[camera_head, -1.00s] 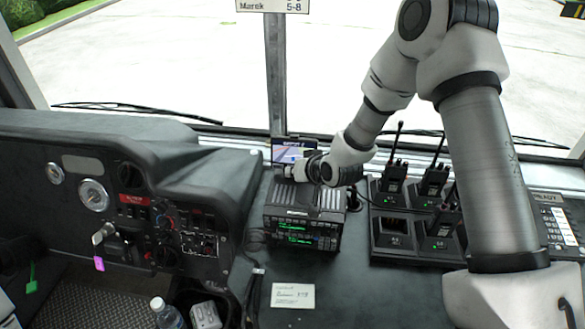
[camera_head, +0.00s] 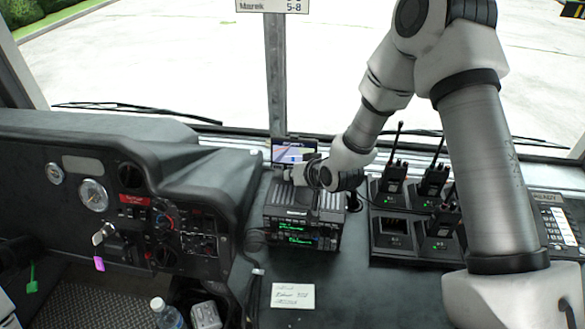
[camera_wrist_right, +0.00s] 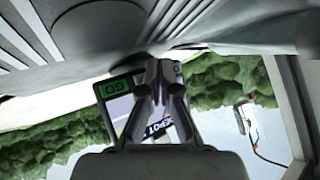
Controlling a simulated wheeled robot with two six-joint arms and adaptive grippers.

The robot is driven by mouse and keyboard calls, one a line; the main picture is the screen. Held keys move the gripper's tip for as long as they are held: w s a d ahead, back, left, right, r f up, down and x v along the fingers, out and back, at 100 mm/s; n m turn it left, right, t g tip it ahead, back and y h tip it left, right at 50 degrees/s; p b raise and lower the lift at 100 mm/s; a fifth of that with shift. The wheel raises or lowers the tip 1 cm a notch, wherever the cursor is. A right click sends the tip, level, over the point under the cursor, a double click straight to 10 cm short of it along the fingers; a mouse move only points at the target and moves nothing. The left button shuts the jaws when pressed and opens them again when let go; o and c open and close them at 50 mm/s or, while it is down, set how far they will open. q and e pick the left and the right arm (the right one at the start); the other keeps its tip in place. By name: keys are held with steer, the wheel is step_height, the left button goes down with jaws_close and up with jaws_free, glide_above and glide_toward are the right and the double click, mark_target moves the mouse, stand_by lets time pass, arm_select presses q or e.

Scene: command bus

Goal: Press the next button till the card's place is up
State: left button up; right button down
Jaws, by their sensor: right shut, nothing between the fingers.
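A small lit screen (camera_head: 293,152) stands on the dash behind the radio, at the foot of the windshield post. My right gripper (camera_head: 291,174) is shut and empty, above the back of the radio and just in front of the screen. Its fingertips (camera_wrist_right: 158,66) overlap the screen in the wrist view; contact cannot be told. I cannot make out the button.
The black radio (camera_head: 302,230) with green displays sits below my right gripper. A rack of handheld radios (camera_head: 390,233) and a keypad unit (camera_head: 553,225) stand to the right. The steering-side dash (camera_head: 95,190) is at left. A bottle (camera_head: 165,312) stands at the bottom.

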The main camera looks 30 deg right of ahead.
steer(key=shift+s+a+r, duration=0.35)
steer(key=shift+s+a, duration=0.4)
steer(key=shift+s, duration=0.2)
steer(key=shift+s+a+r, duration=0.3)
steer(key=shift+s+a, duration=0.4)
steer(key=shift+s, duration=0.2)
